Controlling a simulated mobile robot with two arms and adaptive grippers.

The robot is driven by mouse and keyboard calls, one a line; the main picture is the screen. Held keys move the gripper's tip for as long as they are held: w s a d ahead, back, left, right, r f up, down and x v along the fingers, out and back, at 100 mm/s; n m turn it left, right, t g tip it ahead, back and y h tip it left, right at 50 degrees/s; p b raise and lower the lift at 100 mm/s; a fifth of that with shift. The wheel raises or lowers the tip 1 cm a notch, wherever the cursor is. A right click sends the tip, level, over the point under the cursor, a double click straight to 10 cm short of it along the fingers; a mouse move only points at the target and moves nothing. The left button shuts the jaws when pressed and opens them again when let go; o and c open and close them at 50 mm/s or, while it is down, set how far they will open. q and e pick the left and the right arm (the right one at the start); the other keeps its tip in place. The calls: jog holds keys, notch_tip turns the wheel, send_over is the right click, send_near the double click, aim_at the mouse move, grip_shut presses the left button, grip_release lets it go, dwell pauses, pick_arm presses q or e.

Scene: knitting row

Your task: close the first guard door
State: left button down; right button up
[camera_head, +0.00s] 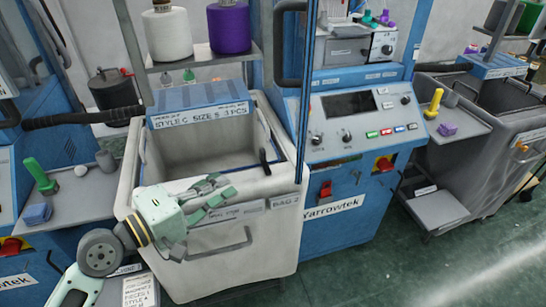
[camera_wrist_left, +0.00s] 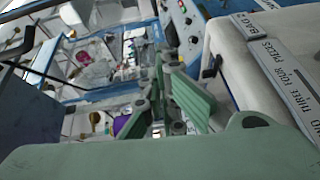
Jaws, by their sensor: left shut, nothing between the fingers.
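A clear guard door with a thin blue frame (camera_head: 303,110) stands out from the middle blue machine in the head view, seen nearly edge-on, so it looks open. A dark bar handle (camera_head: 279,50) is at its upper part. Which door counts as first, I cannot tell. My left gripper (camera_head: 222,190) is shut and empty over the front rim of the pale bag cart, left of and below the door's lower end, apart from it. Its green fingers also show in the left wrist view (camera_wrist_left: 165,80). My right gripper is not in view.
The pale bag cart (camera_head: 240,262) stands in front of the machine, below the door; its rim also shows in the wrist view (camera_wrist_left: 245,75). A control panel (camera_head: 355,115) is right of the door. A grey cart (camera_head: 470,195) stands farther right. Green floor (camera_head: 370,265) is clear at front right.

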pick_arm(q)
jog(key=w+d+r+p, duration=0.2)
jog(key=w+d+p, duration=0.4)
jog(key=d, duration=0.5)
jog(key=shift+w+d+r+n+h, duration=0.15)
jog(key=shift+d+r+n+h, duration=0.15)
jog(key=shift+r+h, duration=0.1)
jog(key=shift+w+d, duration=0.1)
jog(key=shift+d, duration=0.05)
